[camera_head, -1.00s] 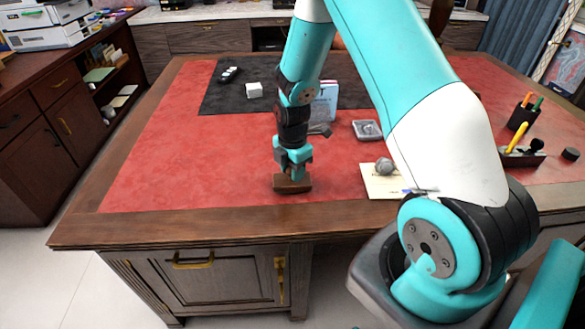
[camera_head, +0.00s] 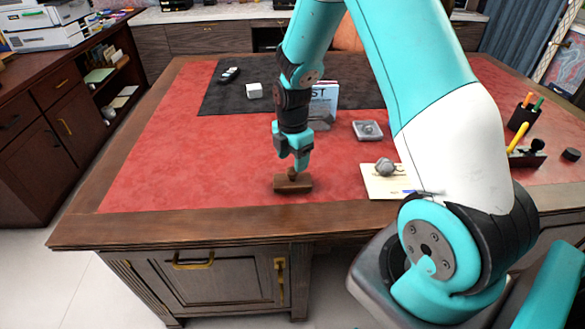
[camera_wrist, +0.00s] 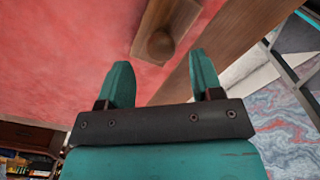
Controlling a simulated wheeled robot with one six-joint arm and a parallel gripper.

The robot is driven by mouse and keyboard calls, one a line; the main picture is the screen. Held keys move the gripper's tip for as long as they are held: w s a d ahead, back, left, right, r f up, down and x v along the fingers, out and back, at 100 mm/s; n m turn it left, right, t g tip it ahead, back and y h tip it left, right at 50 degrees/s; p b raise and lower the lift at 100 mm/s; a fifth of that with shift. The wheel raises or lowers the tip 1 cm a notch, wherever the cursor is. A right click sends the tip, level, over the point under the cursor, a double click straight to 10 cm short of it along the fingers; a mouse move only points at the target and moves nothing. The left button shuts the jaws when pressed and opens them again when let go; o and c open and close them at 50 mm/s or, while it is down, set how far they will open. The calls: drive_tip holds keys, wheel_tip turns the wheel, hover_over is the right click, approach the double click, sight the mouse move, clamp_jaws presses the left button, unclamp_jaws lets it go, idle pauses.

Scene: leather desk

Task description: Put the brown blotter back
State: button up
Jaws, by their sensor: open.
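The brown blotter (camera_head: 293,184) sits on the red leather near the desk's front edge, its knob on top. In the wrist view the blotter (camera_wrist: 172,27) and its round knob (camera_wrist: 161,45) lie just beyond the fingertips. My gripper (camera_head: 297,166) is just above the blotter in the head view. It is open and empty, with its two teal fingers (camera_wrist: 160,75) apart in the wrist view. The blotter is outside the fingers, and nothing is between them.
To the right lie a cream notepad (camera_head: 378,188) with a grey lump (camera_head: 384,167) on it, a square dish (camera_head: 367,131) and a pen holder (camera_head: 522,117). A black mat (camera_head: 222,100) with a white cube (camera_head: 254,90) is behind. The red leather on the left is clear.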

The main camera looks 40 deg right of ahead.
sight(292, 168)
drive_tip(key=s+a+r+m, duration=0.2)
drive_tip(key=a+r, duration=0.4)
drive_tip(key=r, duration=0.6)
drive_tip(key=s+a+r+m+y, duration=0.2)
drive_tip(key=s+a+r+m, duration=0.2)
drive_tip(key=s+a, duration=0.4)
drive_tip(key=s+a+r+m+y, duration=0.2)
drive_tip(key=s+a+r+m, duration=0.3)
drive_tip(key=s+a, duration=0.3)
drive_tip(key=s, duration=0.4)
drive_tip(key=shift+s+a+r, duration=0.15)
drive_tip(key=shift+a, duration=0.15)
